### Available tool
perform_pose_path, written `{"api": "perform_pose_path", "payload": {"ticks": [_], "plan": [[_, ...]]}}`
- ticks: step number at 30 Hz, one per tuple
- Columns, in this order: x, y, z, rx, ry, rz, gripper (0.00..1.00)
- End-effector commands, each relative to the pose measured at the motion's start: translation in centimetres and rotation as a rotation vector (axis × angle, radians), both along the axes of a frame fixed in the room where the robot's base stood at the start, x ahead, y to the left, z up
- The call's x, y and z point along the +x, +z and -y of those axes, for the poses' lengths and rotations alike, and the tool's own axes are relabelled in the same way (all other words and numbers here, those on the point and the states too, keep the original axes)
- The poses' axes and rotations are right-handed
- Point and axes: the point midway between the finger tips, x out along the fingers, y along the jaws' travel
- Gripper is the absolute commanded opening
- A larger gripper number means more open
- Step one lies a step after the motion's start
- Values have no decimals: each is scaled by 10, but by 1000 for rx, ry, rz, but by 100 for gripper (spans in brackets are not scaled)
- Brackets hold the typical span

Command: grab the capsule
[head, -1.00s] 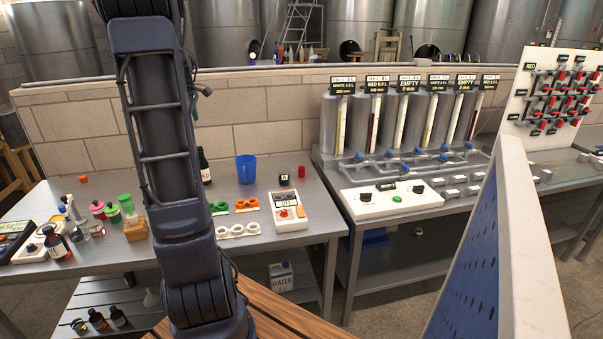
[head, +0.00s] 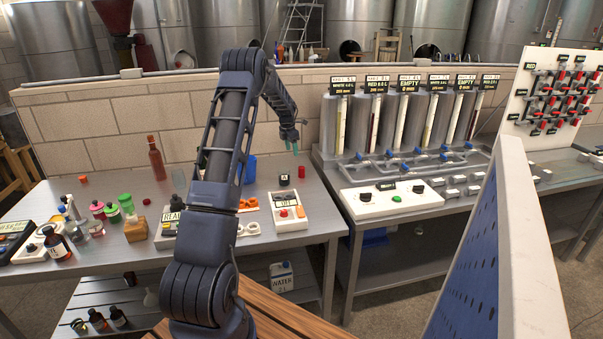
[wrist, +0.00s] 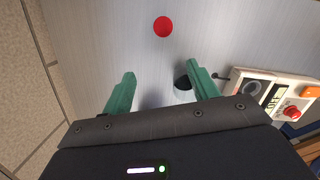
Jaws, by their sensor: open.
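The capsule (head: 301,171) is a small red cylinder standing at the back right of the left table. In the wrist view the capsule (wrist: 163,27) shows as a red disc beyond the fingertips, roughly centred between them and apart from both. My gripper (head: 291,148) is above the table near the capsule, pointing down. In the wrist view my gripper (wrist: 158,73) has its two green fingers wide apart with nothing held between them.
A small dark cylinder labelled A (head: 284,180) stands left of the capsule; in the wrist view it (wrist: 182,87) is partly behind the right finger. A white device (head: 290,218) lies in front. A blue cup (head: 251,170) stands left, partly hidden. A brick wall (head: 120,150) runs behind.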

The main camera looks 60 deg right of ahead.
Motion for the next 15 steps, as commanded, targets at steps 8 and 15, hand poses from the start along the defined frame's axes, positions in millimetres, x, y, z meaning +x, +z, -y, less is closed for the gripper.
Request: {"api": "perform_pose_path", "payload": {"ticks": [8,15], "plan": [[-27,-29,24,12,37,-18,59],[-29,-56,28,13,37,-18,59]]}}
